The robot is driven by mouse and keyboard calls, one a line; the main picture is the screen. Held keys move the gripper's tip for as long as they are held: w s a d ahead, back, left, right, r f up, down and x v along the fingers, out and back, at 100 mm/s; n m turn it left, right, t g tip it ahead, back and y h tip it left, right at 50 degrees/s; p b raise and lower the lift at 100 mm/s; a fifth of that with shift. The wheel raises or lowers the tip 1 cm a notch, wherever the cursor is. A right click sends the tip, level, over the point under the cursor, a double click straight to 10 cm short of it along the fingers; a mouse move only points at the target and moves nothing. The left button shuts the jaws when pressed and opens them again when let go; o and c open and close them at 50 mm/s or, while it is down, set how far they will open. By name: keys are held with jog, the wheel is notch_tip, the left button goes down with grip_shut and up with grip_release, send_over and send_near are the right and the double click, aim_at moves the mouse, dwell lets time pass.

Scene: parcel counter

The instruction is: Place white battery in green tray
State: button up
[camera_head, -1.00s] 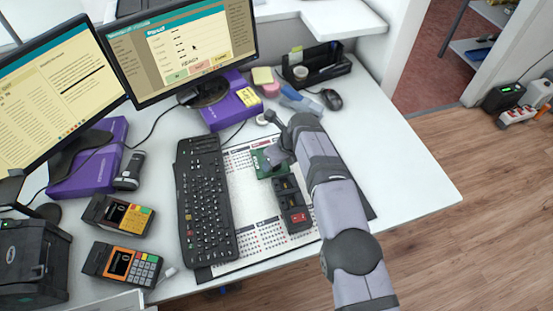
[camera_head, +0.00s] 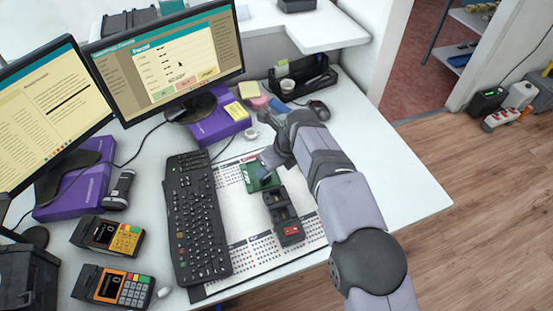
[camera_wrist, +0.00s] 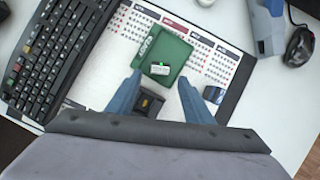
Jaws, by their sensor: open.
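The green tray (camera_wrist: 164,50) lies on the printed desk mat; in the head view the green tray (camera_head: 259,178) is partly covered by my gripper. A small whitish block with a dark edge and a green mark, which looks like the white battery (camera_wrist: 160,69), lies inside the tray near its front edge. In the head view I cannot make it out. My gripper (camera_wrist: 160,80) is open, its two blue-grey fingers apart on either side of the tray's near end, with nothing held between them. In the head view my gripper (camera_head: 268,160) is over the tray's upper right.
A dark slotted holder (camera_head: 284,215) with a red label stands just in front of the tray. A black keyboard (camera_head: 195,215) lies to the left. Two card terminals (camera_head: 110,235), monitors and purple boxes are farther left. A mouse (camera_head: 319,110) and black organizer are behind. The desk's right side is clear.

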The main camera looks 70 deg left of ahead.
jog(key=shift+b+v, duration=0.3)
jog(key=shift+v, duration=2.45)
jog(key=shift+w, duration=0.1)
jog(key=w+d+r+n+t+h, duration=0.1)
jog(key=w+d+n, duration=0.1)
jog(key=w+d, duration=0.7)
jog(key=w+d+n+t, duration=0.1)
jog(key=w+d, duration=0.6)
jog(key=w, duration=0.5)
jog(key=w+d+n+h, duration=0.1)
jog(key=w+d+n, duration=0.15)
jog(key=d, duration=0.75)
jog(key=w+d+n+h, duration=0.15)
jog(key=w+d, duration=0.25)
jog(key=d, duration=0.6)
jog(key=s+d+f+n, duration=0.2)
jog(key=s+d, duration=0.4)
jog(key=d, duration=0.8)
jog(key=s+d+f+n, duration=0.1)
jog(key=s+d+n, duration=0.4)
jog(key=d, duration=0.9)
jog(key=shift+s+f+h, duration=0.4)
jog(key=shift+s+h, duration=0.05)
jog(key=shift+s, duration=0.2)
